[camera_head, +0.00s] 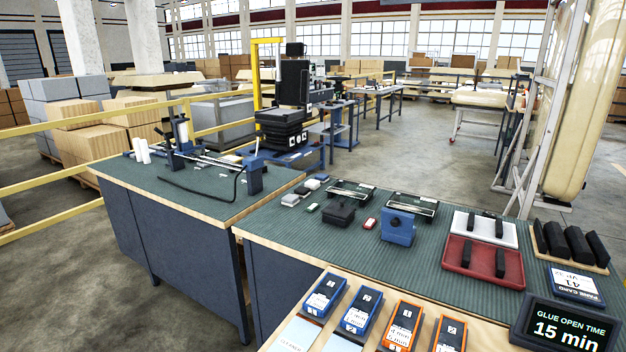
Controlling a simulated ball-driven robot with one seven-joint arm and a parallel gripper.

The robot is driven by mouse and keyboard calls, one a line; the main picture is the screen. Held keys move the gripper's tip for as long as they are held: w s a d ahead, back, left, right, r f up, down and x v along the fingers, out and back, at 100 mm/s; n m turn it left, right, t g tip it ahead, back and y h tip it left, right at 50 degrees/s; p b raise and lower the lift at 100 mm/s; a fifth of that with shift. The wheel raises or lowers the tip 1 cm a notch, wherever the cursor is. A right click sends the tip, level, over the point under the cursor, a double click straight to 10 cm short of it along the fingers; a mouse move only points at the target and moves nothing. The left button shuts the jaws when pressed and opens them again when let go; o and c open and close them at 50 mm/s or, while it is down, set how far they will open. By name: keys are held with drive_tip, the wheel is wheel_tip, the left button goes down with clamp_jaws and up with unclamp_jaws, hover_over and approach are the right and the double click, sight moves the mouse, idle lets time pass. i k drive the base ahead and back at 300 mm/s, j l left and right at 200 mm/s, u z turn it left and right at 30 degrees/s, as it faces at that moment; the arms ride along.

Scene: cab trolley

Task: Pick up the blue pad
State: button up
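A small blue pad (312,184) appears to lie on the green ribbed top of the bench (275,226), near its back left edge. It is small in the picture and sits among other small pads. A green pad (313,207) and a red pad (369,223) lie nearer the middle. My gripper is not in view.
A blue box-like holder (398,228), a black block (339,214) and two shallow black trays (412,204) stand near the pads. A red tray (457,278) and a white tray (507,233) hold black bars. A sign (566,325) stands front right. Bare floor (60,285) is left.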

sight(323, 177)
drive_tip(key=i+j+z, duration=0.1)
drive_tip(key=j, duration=0.4)
drive_tip(key=i+j+z, duration=0.1)
drive_tip(key=j, duration=0.35)
drive_tip(key=i+j, duration=0.25)
drive_tip(key=j, duration=0.3)
drive_tip(key=i+j+z, duration=0.15)
drive_tip(key=j, duration=0.35)
drive_tip(key=j+z, duration=0.1)
drive_tip(key=j, duration=0.4)
drive_tip(key=i, duration=0.05)
